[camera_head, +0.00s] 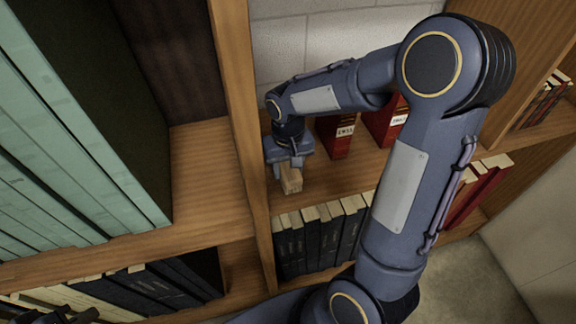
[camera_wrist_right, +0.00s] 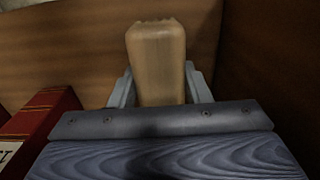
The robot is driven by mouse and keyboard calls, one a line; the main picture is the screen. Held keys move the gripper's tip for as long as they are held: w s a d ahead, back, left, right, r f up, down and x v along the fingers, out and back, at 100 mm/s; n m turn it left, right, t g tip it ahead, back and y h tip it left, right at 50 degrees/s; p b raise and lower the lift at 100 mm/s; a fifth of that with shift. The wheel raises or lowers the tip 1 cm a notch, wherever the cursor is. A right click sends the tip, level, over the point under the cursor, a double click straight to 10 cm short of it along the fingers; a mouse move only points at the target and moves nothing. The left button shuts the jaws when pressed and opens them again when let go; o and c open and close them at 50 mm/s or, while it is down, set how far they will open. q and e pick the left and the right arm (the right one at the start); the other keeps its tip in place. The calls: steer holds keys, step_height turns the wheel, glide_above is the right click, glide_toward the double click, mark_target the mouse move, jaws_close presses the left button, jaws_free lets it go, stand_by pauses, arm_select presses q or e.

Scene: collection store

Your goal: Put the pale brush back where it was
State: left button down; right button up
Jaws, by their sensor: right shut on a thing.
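The pale brush (camera_head: 290,178) is a light wooden block-like piece in my right gripper (camera_head: 286,165). It is held just above or at the wooden shelf (camera_head: 335,177), close to the upright divider; I cannot tell whether it touches the shelf. In the right wrist view the brush (camera_wrist_right: 157,62) stands out between the two grey fingers (camera_wrist_right: 157,90), which are shut on it. Its far end looks notched. Part of my left gripper (camera_head: 62,315) shows at the bottom left corner, dark and cut off, so its jaws are unclear.
Red books (camera_head: 336,138) stand on the shelf right of my right gripper; a red book (camera_wrist_right: 45,125) is at the left in the wrist view. A wooden upright (camera_head: 241,130) is close on the left. Dark books (camera_head: 312,238) fill the shelf below. Large pale green volumes (camera_head: 60,125) stand left.

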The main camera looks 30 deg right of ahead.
mark_target(288, 165)
steer(key=shift+f, duration=0.2)
steer(key=o, duration=1)
steer(key=shift+o, duration=0.2)
step_height(288, 165, up, 12)
steer(key=s+a+t+y, duration=0.2)
steer(key=s, duration=0.6)
steer(key=s+a+f+n+t+y, duration=0.1)
steer(key=s+a+t, duration=0.1)
steer(key=s, duration=0.7)
steer(key=shift+f+t+y, duration=0.3)
steer(key=shift+t+y, duration=0.1)
steer(key=shift+t, duration=0.4)
